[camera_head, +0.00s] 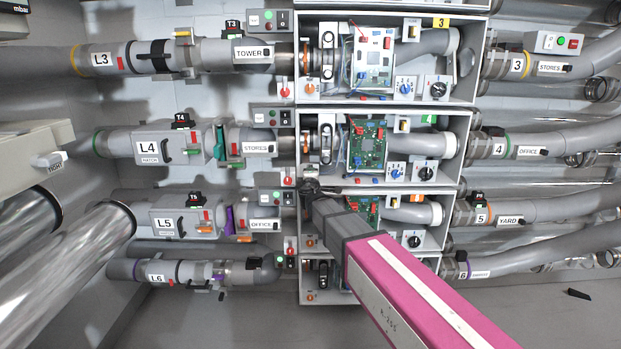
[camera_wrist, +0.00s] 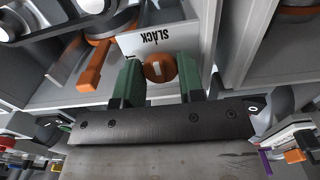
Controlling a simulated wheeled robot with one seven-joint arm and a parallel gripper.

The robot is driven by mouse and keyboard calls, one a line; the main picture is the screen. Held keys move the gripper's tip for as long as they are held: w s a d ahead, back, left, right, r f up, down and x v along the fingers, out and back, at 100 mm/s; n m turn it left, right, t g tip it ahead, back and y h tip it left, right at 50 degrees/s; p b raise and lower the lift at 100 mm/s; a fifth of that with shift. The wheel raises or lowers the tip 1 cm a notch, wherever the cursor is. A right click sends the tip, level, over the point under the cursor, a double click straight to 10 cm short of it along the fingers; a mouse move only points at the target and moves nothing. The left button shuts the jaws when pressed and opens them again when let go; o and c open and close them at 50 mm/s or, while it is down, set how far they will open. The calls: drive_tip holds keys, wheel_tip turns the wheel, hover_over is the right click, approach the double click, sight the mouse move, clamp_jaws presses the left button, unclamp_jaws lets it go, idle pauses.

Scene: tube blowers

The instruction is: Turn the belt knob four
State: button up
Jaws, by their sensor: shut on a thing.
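The belt knob (camera_wrist: 158,69) is a small round orange knob with a pale mark, below an upside-down SLACK label (camera_wrist: 163,38) in the wrist view. My gripper (camera_head: 313,188) is at the lower left of bay four in the head view and hides the knob there. In the wrist view its two green fingers stand on either side of the knob, shut on it. The black belt loop (camera_head: 326,143) of bay four shows above my gripper in the head view.
An orange lever (camera_wrist: 92,66) lies close left of my fingers. Bay four also holds a green circuit board (camera_head: 367,141) and a black dial (camera_head: 426,173). Bay five's green board (camera_head: 372,208) is partly behind my arm. Grey wall panels flank the bay closely.

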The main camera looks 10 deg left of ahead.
idle(0.4)
drive_tip(key=o, duration=0.6)
drive_tip(key=shift+o, duration=0.2)
drive_tip(key=shift+s, duration=0.15)
drive_tip(key=v, duration=1)
drive_tip(key=shift+s+d, duration=0.2)
drive_tip(key=shift+s, duration=0.1)
